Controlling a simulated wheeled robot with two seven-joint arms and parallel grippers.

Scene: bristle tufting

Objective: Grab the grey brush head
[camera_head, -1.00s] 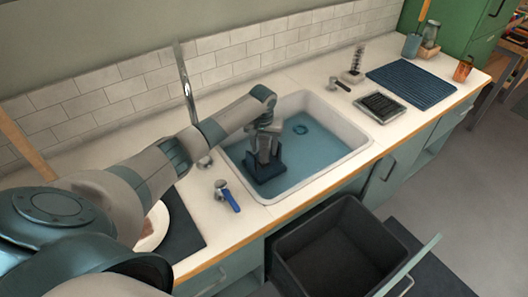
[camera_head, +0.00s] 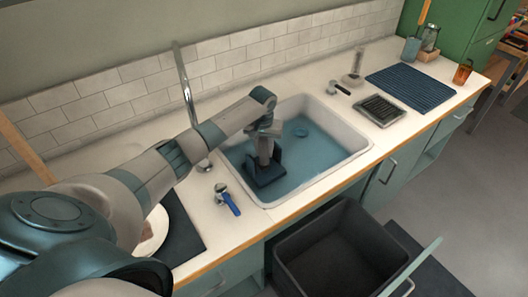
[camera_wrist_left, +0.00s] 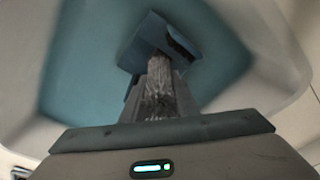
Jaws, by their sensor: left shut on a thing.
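My left gripper (camera_head: 264,153) reaches down into the sink (camera_head: 352,143). In the left wrist view, its fingers (camera_wrist_left: 160,95) are shut on a grey, bristly piece that looks like the grey brush head (camera_wrist_left: 159,78). A dark blue block-like piece (camera_wrist_left: 160,42) lies just beyond the bristles; it also shows under the gripper in the head view (camera_head: 267,172). I cannot tell whether the block and the bristles are joined. In the head view the gripper hides most of the grey piece. My right gripper is not in view.
A chrome faucet (camera_head: 187,90) rises behind the sink's left end. A blue-handled tool (camera_head: 228,200) lies on the front counter. A dark tray (camera_head: 380,109) and a ribbed blue mat (camera_head: 411,88) lie to the right. An open dark bin (camera_head: 340,250) stands below.

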